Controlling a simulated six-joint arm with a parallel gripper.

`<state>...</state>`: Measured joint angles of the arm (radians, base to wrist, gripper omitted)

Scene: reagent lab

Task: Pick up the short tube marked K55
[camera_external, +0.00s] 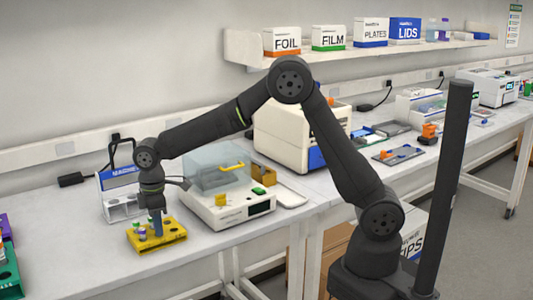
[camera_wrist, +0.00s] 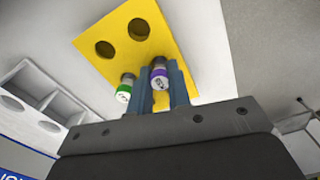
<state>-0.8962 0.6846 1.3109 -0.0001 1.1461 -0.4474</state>
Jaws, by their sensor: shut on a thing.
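My gripper (camera_external: 156,224) points down over the yellow rack (camera_external: 172,238) at the front left of the bench. In the wrist view its two blue fingers (camera_wrist: 160,72) are shut on a short tube with a purple band and a pale label (camera_wrist: 159,78). The marking is too small to read for certain. I cannot tell whether the tube is still seated in its hole. A green-banded tube (camera_wrist: 125,90) stands just left of the fingers. The yellow rack also shows in the wrist view (camera_wrist: 122,65), with two empty holes.
A white stand with a blue label (camera_external: 122,207) is behind the rack. A white instrument with a clear lid (camera_external: 228,208) stands close on the right. A dark green rack (camera_external: 10,280) is at the far left. The bench between it and the yellow rack is clear.

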